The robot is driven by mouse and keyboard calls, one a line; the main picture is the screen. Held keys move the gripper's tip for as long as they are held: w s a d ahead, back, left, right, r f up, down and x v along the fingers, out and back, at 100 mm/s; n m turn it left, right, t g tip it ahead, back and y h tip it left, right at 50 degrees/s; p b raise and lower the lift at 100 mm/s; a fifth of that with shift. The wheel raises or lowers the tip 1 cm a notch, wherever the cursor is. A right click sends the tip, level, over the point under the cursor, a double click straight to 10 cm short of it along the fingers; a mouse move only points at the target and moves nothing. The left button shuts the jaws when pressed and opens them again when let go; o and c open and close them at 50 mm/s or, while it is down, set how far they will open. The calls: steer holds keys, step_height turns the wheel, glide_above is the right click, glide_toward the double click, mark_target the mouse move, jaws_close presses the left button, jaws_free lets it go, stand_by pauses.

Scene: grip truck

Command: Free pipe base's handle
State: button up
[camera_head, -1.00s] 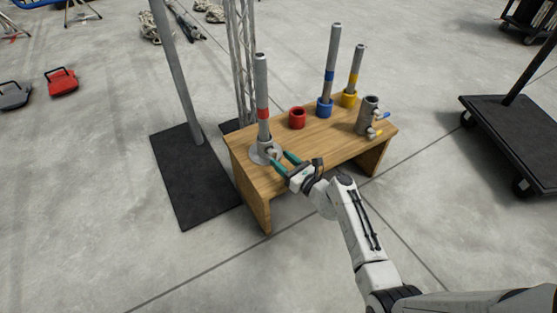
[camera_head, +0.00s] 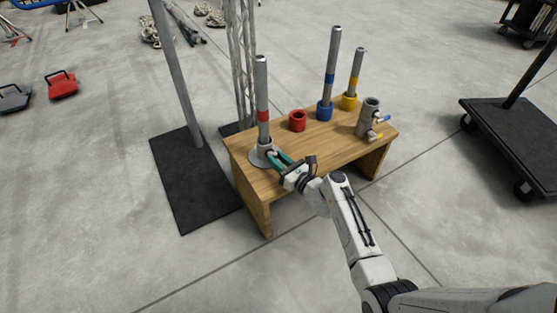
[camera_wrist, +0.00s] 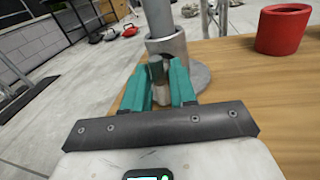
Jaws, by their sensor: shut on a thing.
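The pipe base (camera_head: 258,158) is a grey flanged socket at the left end of the wooden table. A grey pipe with a red band (camera_head: 262,100) stands upright in it. The base also shows in the wrist view (camera_wrist: 204,76), with its small grey handle (camera_wrist: 157,70) on the near side. My gripper (camera_head: 274,157) has teal fingers and reaches the base from the right. In the wrist view my gripper (camera_wrist: 160,85) is shut on the handle, with one finger on each side. The handle's lower part is partly hidden between the fingers.
On the wooden table (camera_head: 290,165) stand an empty red cup (camera_head: 297,121), a blue cup (camera_head: 324,108) and a yellow cup (camera_head: 349,101) with pipes, and a grey valved cylinder (camera_head: 368,117). A tall pole (camera_head: 176,75) stands left of the table. A black cart (camera_head: 515,135) is at right.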

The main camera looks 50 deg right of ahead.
jaws_close()
steer(key=n, duration=0.1)
steer(key=n+p, duration=0.1)
steer(key=shift+a+r+n+g, duration=0.15)
steer(key=shift+n+g, duration=0.15)
steer(key=n, duration=0.3)
steer(key=shift+w+a+g+p, duration=0.1)
steer(key=shift+a+g+p, duration=0.05)
steer(key=shift+g+p, duration=0.2)
steer(key=n+h, duration=0.1)
steer(key=n, duration=0.3)
steer(key=shift+a+g+p, duration=0.2)
steer(key=shift+g+p, duration=0.1)
steer(key=shift+g, duration=0.05)
steer(key=shift+w+a+f+n+g+h, duration=0.15)
steer(key=shift+n+h, duration=0.1)
steer(key=shift+n, duration=0.55)
steer(key=shift+s+d+f+n+g+h, duration=0.15)
steer(key=shift+n+h, duration=0.1)
steer(key=shift+n, duration=0.55)
steer(key=shift+w+a+r, duration=0.1)
